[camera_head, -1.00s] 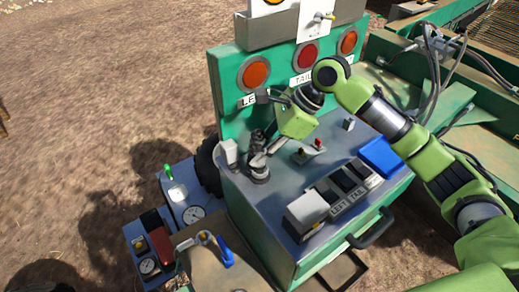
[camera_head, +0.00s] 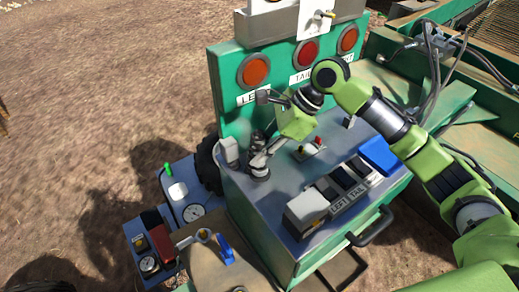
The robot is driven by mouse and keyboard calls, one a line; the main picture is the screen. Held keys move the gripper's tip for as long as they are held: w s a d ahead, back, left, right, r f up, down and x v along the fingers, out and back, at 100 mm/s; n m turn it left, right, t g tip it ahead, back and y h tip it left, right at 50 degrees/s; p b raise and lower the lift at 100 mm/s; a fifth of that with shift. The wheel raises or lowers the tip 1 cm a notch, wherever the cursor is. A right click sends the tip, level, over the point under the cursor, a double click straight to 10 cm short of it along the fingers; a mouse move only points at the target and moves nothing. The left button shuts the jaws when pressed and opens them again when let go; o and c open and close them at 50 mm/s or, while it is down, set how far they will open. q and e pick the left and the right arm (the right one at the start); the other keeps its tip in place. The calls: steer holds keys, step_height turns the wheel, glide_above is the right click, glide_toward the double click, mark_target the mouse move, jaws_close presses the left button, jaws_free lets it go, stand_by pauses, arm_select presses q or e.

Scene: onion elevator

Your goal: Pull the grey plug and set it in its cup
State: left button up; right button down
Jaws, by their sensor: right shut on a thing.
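My right gripper (camera_head: 259,161) reaches down onto the left part of the grey-blue top of the green cabinet (camera_head: 300,262). Its dark fingers are shut on a small grey thing, which looks like the grey plug (camera_head: 259,173). The fingers cover much of it, and I cannot tell whether it is seated or lifted. A row of dark, cup-like compartments (camera_head: 348,176) labelled LEFT and TAIL stands at the cabinet's front edge. I cannot tell which is the plug's cup. My left gripper is not in view.
A grey-white block (camera_head: 306,208) stands at the row's left end and a blue block (camera_head: 379,154) at its right. A small red-topped switch (camera_head: 317,142) is behind. The green panel (camera_head: 228,84) with round lamps rises at the back. A gauge box (camera_head: 192,211) is at left.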

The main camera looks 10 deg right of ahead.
mark_target(260, 138)
steer(key=shift+f, duration=0.35)
steer(key=c, duration=1.4)
jaws_free()
steer(key=shift+r, duration=0.1)
steer(key=shift+r, duration=3.4)
